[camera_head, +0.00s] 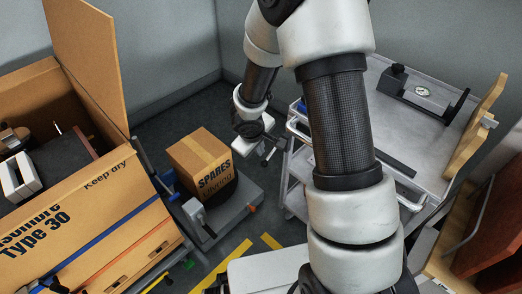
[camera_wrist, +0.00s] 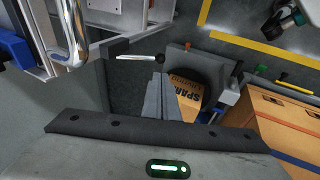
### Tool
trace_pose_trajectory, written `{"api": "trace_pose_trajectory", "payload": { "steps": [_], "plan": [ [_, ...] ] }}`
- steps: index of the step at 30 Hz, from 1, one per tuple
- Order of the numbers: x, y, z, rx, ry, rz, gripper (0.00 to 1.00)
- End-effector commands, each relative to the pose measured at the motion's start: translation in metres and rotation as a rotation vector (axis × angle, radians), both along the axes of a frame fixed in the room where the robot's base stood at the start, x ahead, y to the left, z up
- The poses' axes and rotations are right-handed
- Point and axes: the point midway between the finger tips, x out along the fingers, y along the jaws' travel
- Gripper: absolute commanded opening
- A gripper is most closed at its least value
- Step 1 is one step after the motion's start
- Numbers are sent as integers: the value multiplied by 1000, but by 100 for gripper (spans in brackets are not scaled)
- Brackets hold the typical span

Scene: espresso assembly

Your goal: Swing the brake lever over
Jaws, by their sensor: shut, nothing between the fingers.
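A pale lever with a dark round knob (camera_wrist: 137,57), which looks like the brake lever, sticks out from a dark block (camera_wrist: 115,47) beside the metal cart in the wrist view. My gripper (camera_wrist: 160,76) is shut and empty. Its fingertips appear just below the knob in the wrist view; I cannot tell whether they touch it. In the head view my gripper (camera_head: 265,153) is low at the left side of the grey cart (camera_head: 432,150), and the lever is hard to make out there.
A SPARES carton (camera_head: 201,165) sits on a low grey platform (camera_head: 235,205) left of my gripper. A large open carton (camera_head: 95,240) stands at the far left. The cart's metal handle (camera_head: 298,122) is close to my gripper. Yellow lines mark the dark floor.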

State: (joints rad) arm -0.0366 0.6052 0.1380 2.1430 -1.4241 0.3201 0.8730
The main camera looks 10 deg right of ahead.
Motion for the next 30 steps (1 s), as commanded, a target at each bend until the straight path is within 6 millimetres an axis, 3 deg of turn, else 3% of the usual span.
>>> {"api": "trace_pose_trajectory", "payload": {
  "steps": [6, 15, 21, 30],
  "plan": [
    [16, -9, -48, 0, 4, -1, 0],
    [36, -20, -96, -2, 3, 0, 0],
    [42, -23, -109, -2, 1, 0, 0],
    [43, -23, -110, -2, 0, 0, 0]
  ]
}}
